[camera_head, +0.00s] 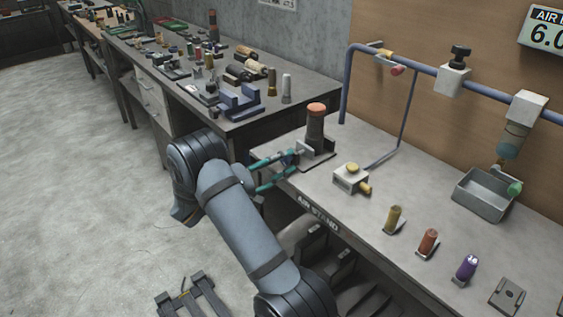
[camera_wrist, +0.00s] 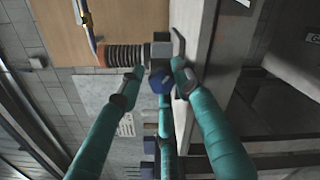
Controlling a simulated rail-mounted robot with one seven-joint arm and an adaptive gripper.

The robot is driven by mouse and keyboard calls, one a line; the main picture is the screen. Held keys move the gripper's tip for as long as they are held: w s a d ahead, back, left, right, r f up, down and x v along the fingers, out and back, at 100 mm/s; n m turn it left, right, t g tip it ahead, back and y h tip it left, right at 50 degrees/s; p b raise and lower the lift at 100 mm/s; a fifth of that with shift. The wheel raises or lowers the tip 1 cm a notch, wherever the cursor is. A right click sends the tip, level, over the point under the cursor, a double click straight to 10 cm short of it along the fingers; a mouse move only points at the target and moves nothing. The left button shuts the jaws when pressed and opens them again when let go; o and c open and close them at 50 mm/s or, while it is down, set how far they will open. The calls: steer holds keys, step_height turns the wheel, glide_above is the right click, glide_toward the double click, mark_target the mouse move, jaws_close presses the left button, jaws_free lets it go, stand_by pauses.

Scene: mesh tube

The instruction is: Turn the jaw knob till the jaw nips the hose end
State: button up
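In the head view my gripper (camera_head: 289,163), with teal fingers, reaches the left side of a bench fixture. The fixture has a dark post (camera_head: 315,125) with an orange top on a grey base. In the wrist view a blue knob (camera_wrist: 160,81) sits below a grey jaw block (camera_wrist: 160,49), and a dark ribbed piece (camera_wrist: 126,55), possibly the hose end, adjoins the block. My fingertips (camera_wrist: 159,75) stand apart on either side of the knob, with a gap at the left. A teal bar between the fingers runs towards the knob; its nature is unclear. The jaw's contact is hidden.
A blue pipe rail (camera_head: 420,66) runs above. Another cluttered bench (camera_head: 270,118) stands behind.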

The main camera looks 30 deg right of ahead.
steer(key=shift+a, duration=0.1)
steer(key=v, duration=1.2)
steer(key=shift+o, duration=0.2)
